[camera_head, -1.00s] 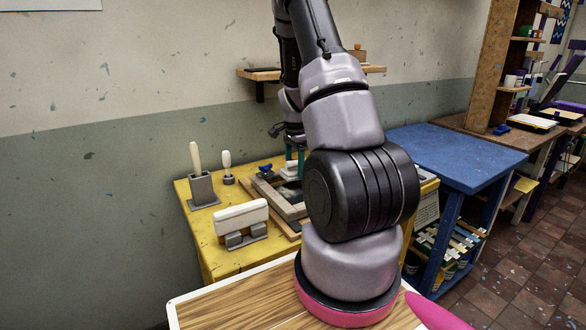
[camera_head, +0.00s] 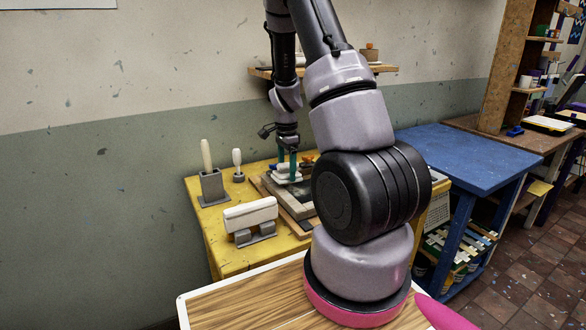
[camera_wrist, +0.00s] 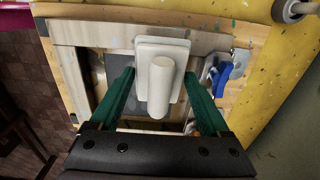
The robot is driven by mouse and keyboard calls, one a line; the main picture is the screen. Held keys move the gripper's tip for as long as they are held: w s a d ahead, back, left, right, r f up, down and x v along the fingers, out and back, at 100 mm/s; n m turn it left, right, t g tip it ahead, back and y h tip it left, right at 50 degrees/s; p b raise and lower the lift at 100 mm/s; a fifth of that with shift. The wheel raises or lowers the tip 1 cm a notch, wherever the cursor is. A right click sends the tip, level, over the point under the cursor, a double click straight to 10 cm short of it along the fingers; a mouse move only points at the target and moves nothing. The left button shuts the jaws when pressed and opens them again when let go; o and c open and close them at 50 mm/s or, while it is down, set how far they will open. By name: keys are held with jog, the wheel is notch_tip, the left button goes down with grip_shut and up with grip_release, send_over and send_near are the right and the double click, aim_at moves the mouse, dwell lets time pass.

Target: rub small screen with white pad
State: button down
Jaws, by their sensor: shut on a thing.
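The small screen (camera_head: 295,204) is a wooden frame with a dark grey mesh, lying on the yellow table. In the wrist view its frame (camera_wrist: 72,78) surrounds grey mesh. The white pad (camera_head: 288,172), a flat block with a rounded handle, is over the far part of the screen. It also shows in the wrist view (camera_wrist: 160,84). My gripper (camera_head: 287,160) has green fingers on both sides of the pad and is shut on it. I cannot tell for certain whether the pad touches the mesh. My arm hides the right part of the screen.
On the yellow table (camera_head: 215,243) are a grey holder (camera_head: 213,186) with a white-handled tool, a small white-handled brush (camera_head: 238,163) and a white roller-like bar (camera_head: 250,215) on grey supports. Blue clamps (camera_wrist: 222,78) sit beside the screen. A blue table (camera_head: 470,160) stands to the right.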

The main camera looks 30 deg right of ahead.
jog(key=shift+a, duration=0.15)
jog(key=shift+r, duration=3)
jog(key=shift+r, duration=0.1)
jog(key=shift+r, duration=1.4)
